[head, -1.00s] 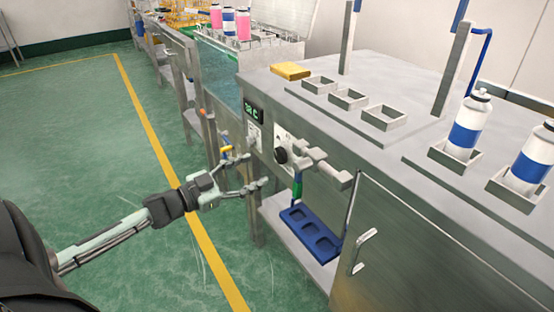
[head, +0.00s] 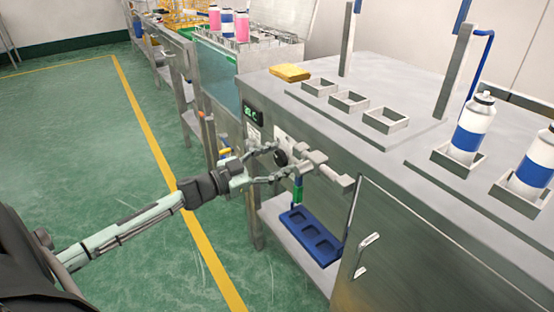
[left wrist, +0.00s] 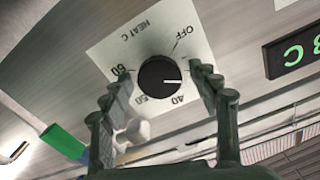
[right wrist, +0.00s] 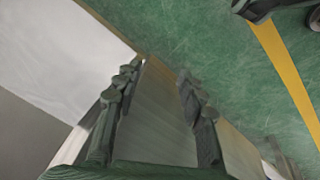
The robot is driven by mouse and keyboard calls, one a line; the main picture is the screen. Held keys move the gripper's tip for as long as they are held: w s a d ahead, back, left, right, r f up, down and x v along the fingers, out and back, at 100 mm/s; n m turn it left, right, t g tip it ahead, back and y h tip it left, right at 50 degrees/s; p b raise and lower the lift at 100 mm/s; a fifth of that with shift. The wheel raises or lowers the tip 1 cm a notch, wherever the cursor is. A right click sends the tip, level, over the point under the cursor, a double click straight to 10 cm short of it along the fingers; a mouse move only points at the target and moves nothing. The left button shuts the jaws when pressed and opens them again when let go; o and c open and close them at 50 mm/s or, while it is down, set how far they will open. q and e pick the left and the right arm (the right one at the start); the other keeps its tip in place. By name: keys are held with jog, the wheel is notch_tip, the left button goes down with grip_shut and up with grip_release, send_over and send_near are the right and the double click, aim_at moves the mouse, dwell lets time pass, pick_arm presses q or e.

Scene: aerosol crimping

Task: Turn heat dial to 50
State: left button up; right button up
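The heat dial (head: 281,157) is a round black knob on the front panel of the steel cabinet. In the left wrist view the dial (left wrist: 158,77) sits on a white plate marked OFF, 40, 50 and 60. Its white pointer line points right, between OFF and 40. My left gripper (left wrist: 160,76) is open, with one finger on each side of the dial; whether either finger touches it I cannot tell. My left gripper also shows in the head view (head: 277,161). My right gripper (right wrist: 158,76) is open and empty, away from the dial.
A green display (head: 254,113) is up and left of the dial. Pale fittings (head: 325,167) jut out just right of it. A blue tray (head: 310,236) lies on the low shelf, and a door handle (head: 366,252) projects at the right. White-and-blue cans (head: 470,135) stand on top.

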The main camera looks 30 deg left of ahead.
pick_arm(q)
jog(key=c, duration=1.1)
